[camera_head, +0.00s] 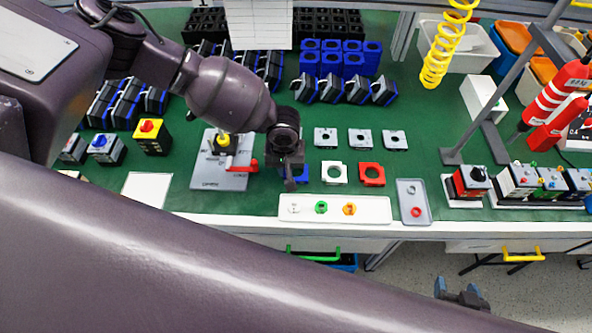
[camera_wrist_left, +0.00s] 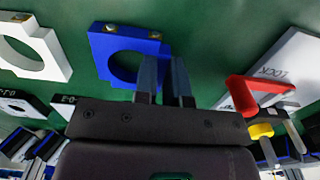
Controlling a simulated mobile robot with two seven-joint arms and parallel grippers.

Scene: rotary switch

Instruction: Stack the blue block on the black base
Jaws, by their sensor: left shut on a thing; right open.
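The blue block (camera_head: 301,174), a square frame with a round hole, is at the green bench's front edge, partly hidden by my left gripper (camera_head: 289,183). In the left wrist view, the blue block (camera_wrist_left: 102,62) has one side between the fingers of my left gripper (camera_wrist_left: 165,62), which is shut on it. I cannot tell whether it is lifted. A grey fixture plate (camera_head: 222,180) with a red lever and yellow knob stands left of it; dark parts sit there, but I cannot tell which is the black base. My right gripper (camera_head: 460,290) is open and empty, below the bench front.
A white frame (camera_head: 334,173) and a red frame (camera_head: 371,174) lie right of the blue block. Grey plates (camera_head: 360,139) lie behind. Blue blocks and black housings stand at the back.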

